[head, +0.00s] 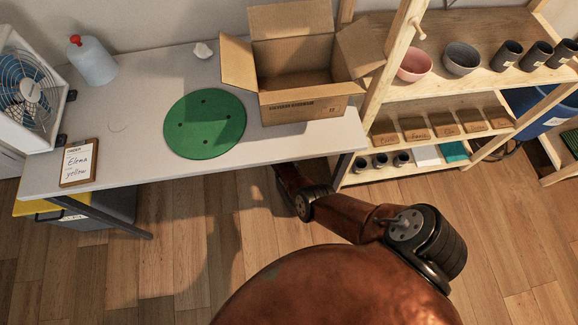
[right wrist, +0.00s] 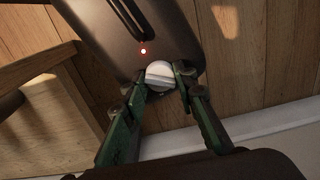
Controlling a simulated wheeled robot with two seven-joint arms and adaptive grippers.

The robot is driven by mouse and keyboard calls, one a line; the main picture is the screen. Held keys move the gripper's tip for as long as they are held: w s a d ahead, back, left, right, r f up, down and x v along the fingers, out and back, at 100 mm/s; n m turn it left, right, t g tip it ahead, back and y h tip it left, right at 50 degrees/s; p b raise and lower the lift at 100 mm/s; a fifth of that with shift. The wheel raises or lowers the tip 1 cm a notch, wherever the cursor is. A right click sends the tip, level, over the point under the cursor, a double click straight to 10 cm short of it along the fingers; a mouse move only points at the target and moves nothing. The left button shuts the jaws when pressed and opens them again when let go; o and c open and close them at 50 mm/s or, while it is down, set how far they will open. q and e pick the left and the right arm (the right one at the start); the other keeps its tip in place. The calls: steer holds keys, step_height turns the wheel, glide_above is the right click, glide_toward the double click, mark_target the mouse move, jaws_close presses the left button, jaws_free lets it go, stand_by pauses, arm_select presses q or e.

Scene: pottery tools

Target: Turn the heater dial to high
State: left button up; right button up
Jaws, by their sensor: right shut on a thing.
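The heater (right wrist: 125,30) shows in the right wrist view as a dark body with a long slot and a small lit reddish-white light. Its dial (right wrist: 159,76) is a round white knob with a raised ridge, at the heater's end. My right gripper (right wrist: 163,84) has its two green fingers on either side of the dial, shut on it. I cannot read any markings around the dial. In the head view the heater and my right gripper are hidden below the table, where my right arm reaches. My left gripper is not in view.
The table (head: 135,80) holds an open cardboard box (head: 300,105), a green round mat (head: 205,124), a clipboard (head: 78,163), a bottle (head: 93,61) and a fan (head: 27,90). A wooden shelf (head: 440,92) with bowls and cups stands at right. Wooden floor lies in front.

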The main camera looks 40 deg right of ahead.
steer(key=m, duration=0.5)
steer(key=shift+d+m, duration=0.15)
steer(key=shift+m, duration=0.15)
steer(key=m, duration=0.6)
steer(key=shift+w, duration=0.1)
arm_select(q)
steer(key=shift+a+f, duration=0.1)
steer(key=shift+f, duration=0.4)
arm_select(e)
steer(key=shift+m, duration=1.2)
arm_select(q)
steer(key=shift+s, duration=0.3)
arm_select(e)
steer(key=o, duration=1.1)
steer(key=shift+o, duration=0.3)
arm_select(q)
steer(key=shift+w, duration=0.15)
arm_select(e)
step_height(320, 180, up, 12)
